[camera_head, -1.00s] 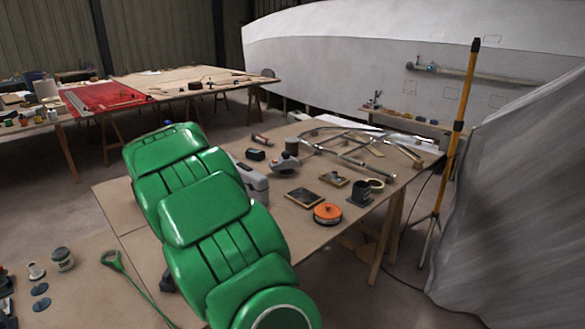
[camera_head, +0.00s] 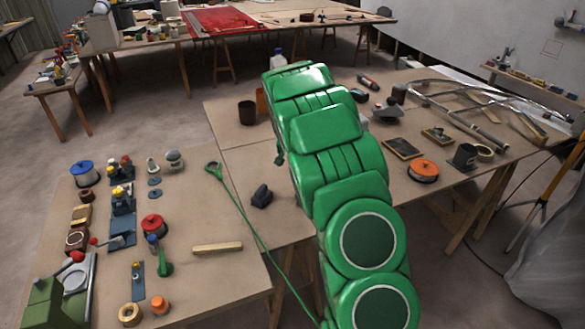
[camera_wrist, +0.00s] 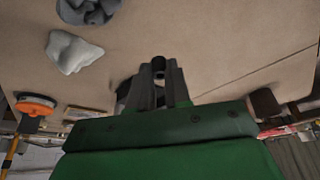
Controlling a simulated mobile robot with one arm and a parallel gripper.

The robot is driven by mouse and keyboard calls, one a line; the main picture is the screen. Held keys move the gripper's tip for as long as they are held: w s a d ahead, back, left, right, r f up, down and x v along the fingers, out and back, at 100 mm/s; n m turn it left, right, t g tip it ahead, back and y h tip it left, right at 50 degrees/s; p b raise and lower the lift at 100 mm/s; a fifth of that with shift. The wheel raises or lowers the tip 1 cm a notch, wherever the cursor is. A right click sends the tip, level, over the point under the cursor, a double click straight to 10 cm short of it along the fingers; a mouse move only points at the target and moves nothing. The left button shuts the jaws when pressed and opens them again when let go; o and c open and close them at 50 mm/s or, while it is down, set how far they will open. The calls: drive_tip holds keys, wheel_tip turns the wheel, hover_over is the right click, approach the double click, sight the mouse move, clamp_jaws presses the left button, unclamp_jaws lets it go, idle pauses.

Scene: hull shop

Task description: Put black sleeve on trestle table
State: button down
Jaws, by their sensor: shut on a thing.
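The black sleeve (camera_wrist: 158,67) shows in the wrist view as a small dark ring-ended cylinder between my fingertips. My gripper (camera_wrist: 158,82) is shut on it. A brown tabletop (camera_wrist: 225,40) lies beyond the sleeve; I cannot tell whether they touch. In the head view my green arm reaches over the middle trestle table (camera_head: 230,132) and hides my gripper and the sleeve.
The wrist view shows grey (camera_wrist: 88,18) and white (camera_wrist: 72,52) crumpled lumps. A cluttered bench (camera_head: 205,283) adjoins at left. Bare tabletop shows around the brown cup.

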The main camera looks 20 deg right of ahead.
drive_tip(key=w+f, duration=0.1)
drive_tip(key=w, duration=0.1)
drive_tip(key=w+d+f, duration=0.1)
drive_tip(key=w+f, duration=0.3)
drive_tip(key=shift+w+d+f, duration=0.2)
drive_tip(key=shift+d+f, duration=0.05)
drive_tip(key=shift+d, duration=0.1)
drive_tip(key=shift+w+d+f, duration=0.2)
drive_tip(key=shift+w+f, duration=0.5)
drive_tip(key=shift+f, duration=1.75)
drive_tip(key=c, duration=1.1)
unclamp_jaws()
drive_tip(key=shift+f, duration=0.15)
drive_tip(key=shift+v, duration=6.1)
drive_tip(key=shift+w, duration=0.1)
